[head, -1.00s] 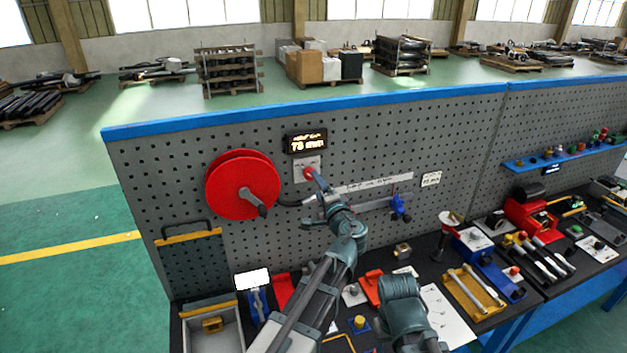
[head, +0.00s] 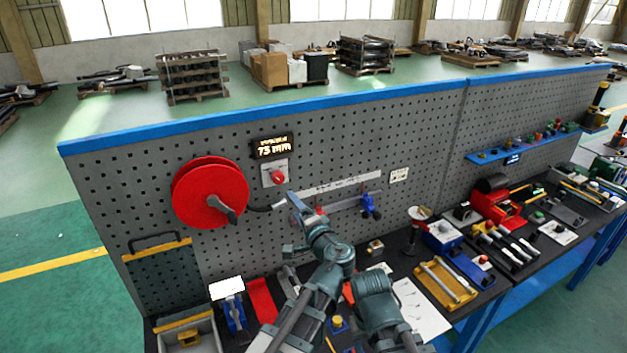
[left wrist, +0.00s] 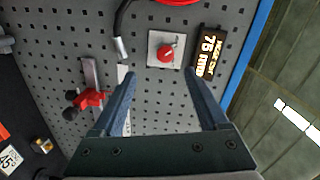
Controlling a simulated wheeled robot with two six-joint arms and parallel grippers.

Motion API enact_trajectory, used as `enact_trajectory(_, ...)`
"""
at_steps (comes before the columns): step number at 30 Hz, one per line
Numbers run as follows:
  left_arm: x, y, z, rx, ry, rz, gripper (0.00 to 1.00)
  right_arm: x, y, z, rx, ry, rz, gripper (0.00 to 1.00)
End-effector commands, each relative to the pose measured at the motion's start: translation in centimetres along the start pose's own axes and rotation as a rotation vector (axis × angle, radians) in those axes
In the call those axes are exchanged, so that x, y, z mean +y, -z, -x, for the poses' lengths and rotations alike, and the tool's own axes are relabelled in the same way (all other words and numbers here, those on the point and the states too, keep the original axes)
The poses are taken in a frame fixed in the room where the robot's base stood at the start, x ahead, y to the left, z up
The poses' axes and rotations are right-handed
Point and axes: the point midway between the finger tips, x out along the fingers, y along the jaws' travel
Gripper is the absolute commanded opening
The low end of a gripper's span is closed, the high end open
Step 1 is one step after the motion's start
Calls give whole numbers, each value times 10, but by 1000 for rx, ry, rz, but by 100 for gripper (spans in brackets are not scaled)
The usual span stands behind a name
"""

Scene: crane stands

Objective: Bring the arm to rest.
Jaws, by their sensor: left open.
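My left gripper (head: 304,213) is raised in front of the pegboard (head: 440,118), below and right of a red knob (head: 277,177) on a grey plate. In the left wrist view its two fingers (left wrist: 164,98) are spread apart with nothing between them. The red knob (left wrist: 166,54) and the lit display reading 75 mm (left wrist: 207,52) lie beyond the fingertips there. The display also shows above the knob in the head view (head: 273,147). My right gripper does not show clearly in any view.
A red reel (head: 205,185) with a crank hangs left of the knob. A ruler strip (head: 345,184) and a blue clamp (head: 369,206) are on the board to the right. Tools crowd the bench, including a yellow tray (head: 446,285) and a red device (head: 496,203).

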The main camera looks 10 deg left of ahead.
Motion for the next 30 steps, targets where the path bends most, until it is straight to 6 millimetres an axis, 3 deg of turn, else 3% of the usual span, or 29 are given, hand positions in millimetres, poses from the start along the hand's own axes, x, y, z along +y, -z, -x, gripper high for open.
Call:
enact_trajectory(2,12,-23,-5,-65,-61,45,77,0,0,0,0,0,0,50)
enact_trajectory(6,54,-82,-8,-254,-264,179,77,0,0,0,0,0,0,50)
enact_trajectory(12,123,-144,24,-521,-623,378,77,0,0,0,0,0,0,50)
enact_trajectory(19,165,-162,69,-675,-926,517,77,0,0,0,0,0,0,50)
enact_trajectory(30,187,-158,125,-779,-1266,655,77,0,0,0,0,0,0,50)
